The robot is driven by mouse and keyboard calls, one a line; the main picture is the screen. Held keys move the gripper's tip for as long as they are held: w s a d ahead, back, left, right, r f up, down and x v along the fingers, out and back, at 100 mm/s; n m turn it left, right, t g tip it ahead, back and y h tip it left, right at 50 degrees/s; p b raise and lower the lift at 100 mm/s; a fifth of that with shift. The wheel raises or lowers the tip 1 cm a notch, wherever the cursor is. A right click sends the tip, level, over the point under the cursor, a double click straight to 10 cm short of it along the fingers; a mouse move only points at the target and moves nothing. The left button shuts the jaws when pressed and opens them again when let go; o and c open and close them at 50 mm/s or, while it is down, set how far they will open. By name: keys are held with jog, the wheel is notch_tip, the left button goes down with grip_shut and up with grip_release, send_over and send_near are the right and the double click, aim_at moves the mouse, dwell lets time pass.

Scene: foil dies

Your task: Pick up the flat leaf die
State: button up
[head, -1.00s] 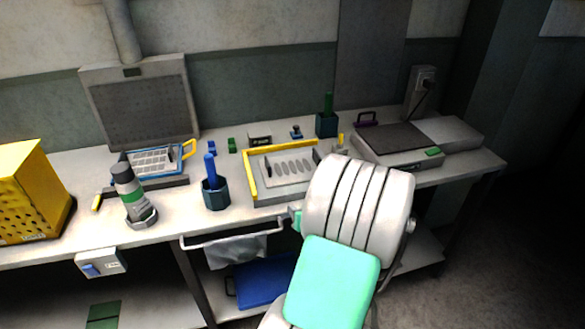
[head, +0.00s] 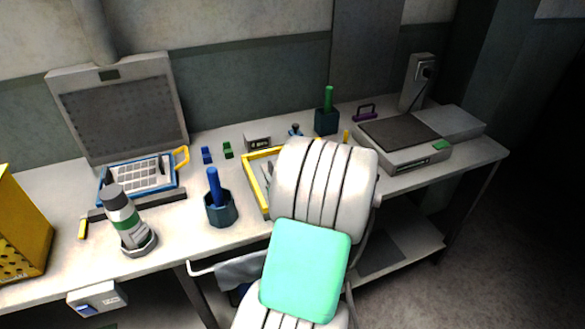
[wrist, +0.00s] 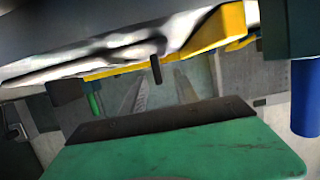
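A pale flat plate (head: 267,172) lies inside the yellow-edged tray (head: 256,187) in the head view. The earlier head frame shows a row of leaf-shaped ovals and a dark upright handle on it, so I take it for the leaf die. My arm now covers most of it. In the wrist view the yellow rim (wrist: 215,33) crosses the top, and the dark handle (wrist: 156,68) stands near the middle. My gripper (wrist: 161,76) shows two pale fingers, apart, with nothing visible between them. The handle appears just beyond the fingertips; I cannot tell the exact distance.
A blue-handled tool in a dark cup (head: 220,208) stands left of the tray. A green-handled tool in a cup (head: 327,122) and a flat grey device (head: 400,160) are at the right.

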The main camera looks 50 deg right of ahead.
aim_at(270, 167)
jog(key=p+x, duration=0.2)
jog(key=x, duration=0.5)
jog(key=shift+w+d+f, duration=0.1)
jog(key=shift+d, duration=0.2)
jog(key=shift+c, duration=0.6)
grip_shut()
dwell(0.3)
